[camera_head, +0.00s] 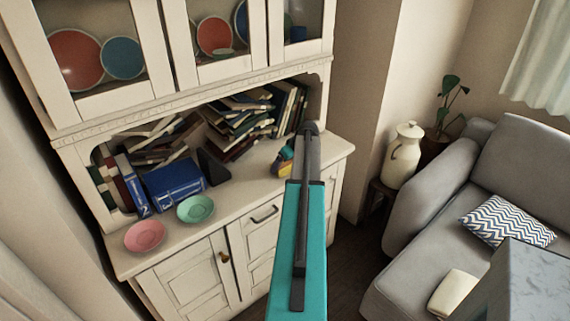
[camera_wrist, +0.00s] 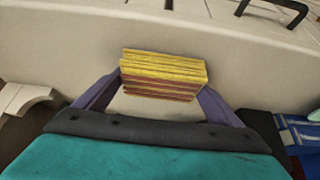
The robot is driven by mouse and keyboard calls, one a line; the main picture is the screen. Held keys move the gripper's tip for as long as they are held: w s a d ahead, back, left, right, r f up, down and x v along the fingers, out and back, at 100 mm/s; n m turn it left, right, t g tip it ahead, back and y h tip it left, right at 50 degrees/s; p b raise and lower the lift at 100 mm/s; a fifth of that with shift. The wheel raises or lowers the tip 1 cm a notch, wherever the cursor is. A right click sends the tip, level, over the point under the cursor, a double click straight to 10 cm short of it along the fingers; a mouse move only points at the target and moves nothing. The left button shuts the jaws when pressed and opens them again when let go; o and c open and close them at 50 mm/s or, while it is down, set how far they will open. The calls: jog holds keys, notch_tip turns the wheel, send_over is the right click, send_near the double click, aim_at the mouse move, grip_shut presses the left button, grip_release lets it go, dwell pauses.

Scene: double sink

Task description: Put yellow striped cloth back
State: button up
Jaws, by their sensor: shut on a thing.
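The yellow striped cloth (camera_wrist: 163,73) is a folded block with yellow and dark red stripes, seen between the two purple fingers of my gripper (camera_wrist: 163,88) in the wrist view. The fingers press on its two short ends, so my gripper is shut on it. In the head view, my gripper (camera_head: 286,157) is over the right end of the cabinet's counter, and a small yellow part of the cloth (camera_head: 281,169) shows by the fingers. I cannot tell whether the cloth touches the counter.
A green bowl (camera_head: 195,208), a pink bowl (camera_head: 145,235) and blue books (camera_head: 173,184) are on the counter's left. Piled books (camera_head: 237,122) fill the shelf behind. A white jug (camera_head: 403,155) and grey sofa (camera_head: 440,190) stand at right. The counter's front middle is clear.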

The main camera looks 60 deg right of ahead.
jog(key=shift+f, duration=0.15)
jog(key=o, duration=0.8)
jog(key=shift+r, duration=0.2)
jog(key=shift+b+v, duration=1.25)
jog(key=shift+v, duration=4.75)
jog(key=shift+s, duration=0.15)
